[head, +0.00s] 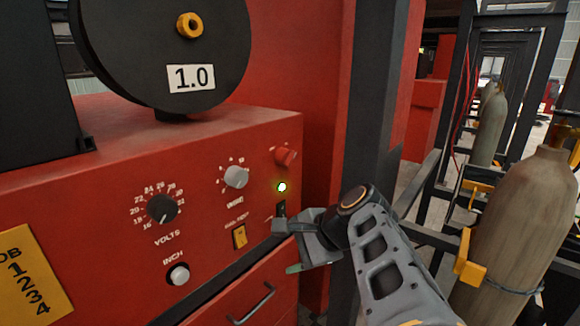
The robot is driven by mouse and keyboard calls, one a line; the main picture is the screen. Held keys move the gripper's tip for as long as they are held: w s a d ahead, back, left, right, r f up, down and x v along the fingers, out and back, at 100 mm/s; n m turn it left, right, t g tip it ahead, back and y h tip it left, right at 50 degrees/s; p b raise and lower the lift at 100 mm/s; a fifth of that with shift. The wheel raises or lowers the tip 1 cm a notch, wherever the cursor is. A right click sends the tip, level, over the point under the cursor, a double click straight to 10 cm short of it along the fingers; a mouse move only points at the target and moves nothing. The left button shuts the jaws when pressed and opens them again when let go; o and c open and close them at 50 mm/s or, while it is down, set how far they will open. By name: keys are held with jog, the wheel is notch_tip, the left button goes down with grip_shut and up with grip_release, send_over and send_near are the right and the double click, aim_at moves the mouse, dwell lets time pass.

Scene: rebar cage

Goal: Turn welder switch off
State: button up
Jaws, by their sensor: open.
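The red welder (110,170) fills the left of the head view, with its control panel facing me. A small indicator light (282,187) glows near the panel's right edge. A small dark switch (281,207) sits just below the light, partly hidden by my gripper. My gripper (287,248) is open and empty at the panel's lower right, one fingertip just below the dark switch. I cannot tell whether it touches the panel. A yellow rocker switch (239,237) is left of the gripper.
A drawer handle (252,303) juts out below. A gas cylinder (515,230) stands right of my arm.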

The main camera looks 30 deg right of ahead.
jog(key=w+d+r+m+t+y+b, duration=0.1)
jog(key=d+r+m+t+y, duration=0.1)
jog(key=d+r+m+t, duration=0.3)
jog(key=m+t+b, duration=0.1)
jog(key=m+t, duration=0.2)
jog(key=m, duration=0.3)
send_near(293, 159)
jog(key=p+x, duration=0.2)
jog(key=x, duration=0.8)
jog(key=shift+w+a, duration=0.1)
jog(key=shift+w, duration=0.05)
jog(key=shift+c, duration=0.2)
jog(key=shift+r, duration=0.1)
jog(key=c, duration=0.9)
jog(key=shift+o, duration=0.2)
